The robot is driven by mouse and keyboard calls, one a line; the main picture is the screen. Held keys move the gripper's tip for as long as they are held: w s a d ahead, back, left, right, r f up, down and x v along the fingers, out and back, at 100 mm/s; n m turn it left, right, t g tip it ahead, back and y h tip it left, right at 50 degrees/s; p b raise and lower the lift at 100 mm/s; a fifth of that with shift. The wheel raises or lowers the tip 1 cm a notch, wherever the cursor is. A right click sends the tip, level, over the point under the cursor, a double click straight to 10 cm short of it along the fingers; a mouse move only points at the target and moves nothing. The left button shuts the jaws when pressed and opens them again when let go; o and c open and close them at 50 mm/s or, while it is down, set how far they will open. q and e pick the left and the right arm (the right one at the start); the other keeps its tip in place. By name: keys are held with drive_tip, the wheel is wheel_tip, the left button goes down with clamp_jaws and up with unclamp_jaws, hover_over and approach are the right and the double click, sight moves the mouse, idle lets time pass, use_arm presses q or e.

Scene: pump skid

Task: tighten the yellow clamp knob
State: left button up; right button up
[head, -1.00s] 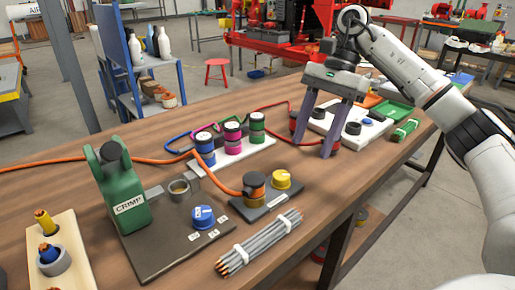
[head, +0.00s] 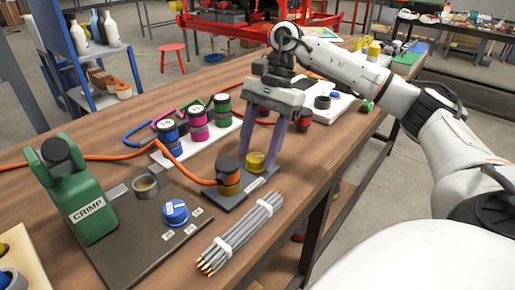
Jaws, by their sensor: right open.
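The yellow clamp knob (head: 255,161) sits on a small dark grey block (head: 232,201), right beside an orange-and-black cable plug (head: 229,174). My right gripper (head: 259,166) is open and points down, its two purple-grey fingers at the knob. One finger is at the knob's left side and the other at its right, low near the block. I cannot tell whether either finger touches the knob. My left gripper is not in view.
A bundle of grey cables (head: 242,232) lies just in front of the block. The green crimp tool (head: 78,190) and a blue dial (head: 175,211) stand on a dark plate to the left. Coloured spools (head: 196,122) stand behind on a white strip.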

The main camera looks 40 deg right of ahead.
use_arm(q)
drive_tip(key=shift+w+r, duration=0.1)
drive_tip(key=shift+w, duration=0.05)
use_arm(e)
drive_tip(key=shift+f, duration=0.1)
drive_tip(key=c, duration=1)
drive_tip(key=shift+c, duration=0.2)
